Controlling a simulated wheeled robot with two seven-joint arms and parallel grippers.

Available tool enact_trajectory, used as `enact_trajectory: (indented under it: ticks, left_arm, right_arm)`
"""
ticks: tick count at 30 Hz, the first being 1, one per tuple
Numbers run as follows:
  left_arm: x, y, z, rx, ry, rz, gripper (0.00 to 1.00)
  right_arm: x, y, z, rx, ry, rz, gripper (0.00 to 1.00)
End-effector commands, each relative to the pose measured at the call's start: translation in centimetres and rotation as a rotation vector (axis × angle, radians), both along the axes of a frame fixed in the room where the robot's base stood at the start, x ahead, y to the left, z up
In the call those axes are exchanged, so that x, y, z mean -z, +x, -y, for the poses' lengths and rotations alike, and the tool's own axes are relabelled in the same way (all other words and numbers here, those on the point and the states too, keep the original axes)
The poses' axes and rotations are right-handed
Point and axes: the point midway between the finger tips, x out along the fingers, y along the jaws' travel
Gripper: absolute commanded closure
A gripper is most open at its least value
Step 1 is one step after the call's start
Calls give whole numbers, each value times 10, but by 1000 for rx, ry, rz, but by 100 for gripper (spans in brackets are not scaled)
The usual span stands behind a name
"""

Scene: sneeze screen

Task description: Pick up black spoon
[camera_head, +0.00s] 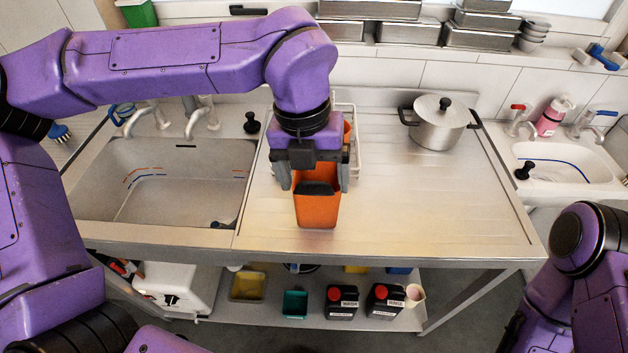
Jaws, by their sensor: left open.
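My left gripper (314,184) points down over an orange container (317,212) on the steel worktop, its two fingers apart on either side of the container's upper part. A dark shape (316,188) shows between the fingers at the container's top; I cannot tell whether it is the black spoon or the container's dark opening. The gripper and wrist hide most of the container's top and back. No black spoon can be made out for certain. Part of my right arm shows at the lower right, but its gripper is out of the picture.
A white wire rack (354,150) stands behind the gripper. A lidded steel pot (438,124) stands at the back right. A sink (165,180) lies left, a washbasin (565,163) right. The worktop (430,205) right of the container is clear. Bottles (342,303) and tubs stand on the shelf below.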

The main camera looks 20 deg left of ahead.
Motion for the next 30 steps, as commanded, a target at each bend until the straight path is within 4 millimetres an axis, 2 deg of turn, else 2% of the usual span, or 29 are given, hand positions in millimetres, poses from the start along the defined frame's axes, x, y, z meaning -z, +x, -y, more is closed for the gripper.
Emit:
enact_trajectory:
  ticks: [2, 6, 13, 21, 30]
  left_arm:
    - [10, 2, 4, 2, 2, -6, 14]
    - [31, 2, 5, -1, 1, -1, 14]
    - [34, 2, 5, -3, 0, 1, 14]
    - [34, 2, 5, -3, 0, 1, 100]
    - [33, 2, 5, -2, 0, 0, 100]
  right_arm:
    - [-13, 0, 0, 0, -1, 1, 57]
    - [-13, 0, 0, 0, -1, 1, 57]
    - [-12, 0, 0, 0, -1, 1, 57]
    - [-12, 0, 0, 0, -1, 1, 57]
    - [-12, 0, 0, 0, 0, 0, 57]
